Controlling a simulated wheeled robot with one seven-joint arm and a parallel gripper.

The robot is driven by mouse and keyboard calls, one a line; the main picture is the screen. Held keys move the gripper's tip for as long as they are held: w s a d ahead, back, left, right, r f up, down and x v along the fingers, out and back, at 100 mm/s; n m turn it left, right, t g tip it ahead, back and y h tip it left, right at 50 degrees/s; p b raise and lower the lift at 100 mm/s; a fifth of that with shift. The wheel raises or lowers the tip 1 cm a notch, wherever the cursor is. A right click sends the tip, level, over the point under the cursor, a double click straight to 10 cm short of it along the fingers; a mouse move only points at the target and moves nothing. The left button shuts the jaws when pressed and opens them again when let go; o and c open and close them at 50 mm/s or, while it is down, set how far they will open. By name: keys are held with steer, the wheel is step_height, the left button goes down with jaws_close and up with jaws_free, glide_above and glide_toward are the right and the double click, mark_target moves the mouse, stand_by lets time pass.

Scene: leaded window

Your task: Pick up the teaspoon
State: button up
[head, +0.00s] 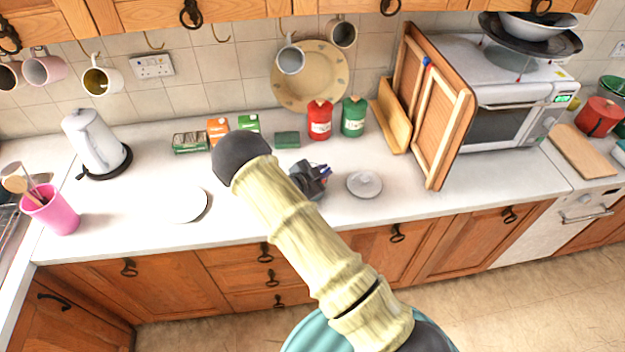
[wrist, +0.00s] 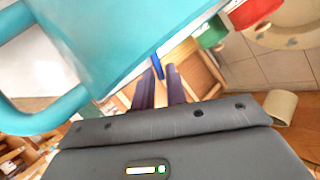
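I cannot make out a teaspoon for certain in either view. My gripper (head: 312,178) is over the worktop, left of the white saucer (head: 365,184), partly hidden by my arm. In the wrist view its two dark purple fingers (wrist: 160,86) stand a little apart, with a visible gap. A thin blue strip (wrist: 156,66) shows at the fingertips; I cannot tell what it is or whether it touches them. A large teal handled vessel (wrist: 130,42) is close to the fingers in the wrist view; I cannot pick it out beside the gripper in the head view.
A red canister (head: 320,121), a green canister (head: 353,117) and small boxes stand behind. Wooden boards (head: 441,125) lean beside the microwave (head: 508,120). A white plate (head: 185,205), kettle (head: 94,142) and pink pot (head: 53,212) are left. The front worktop between is mostly clear.

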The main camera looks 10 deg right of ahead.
steer(key=shift+c, duration=0.2)
jaws_close()
steer(key=shift+r, duration=0.15)
step_height(320, 180, up, 10)
steer(key=b, duration=0.3)
stand_by(0.3)
stand_by(0.4)
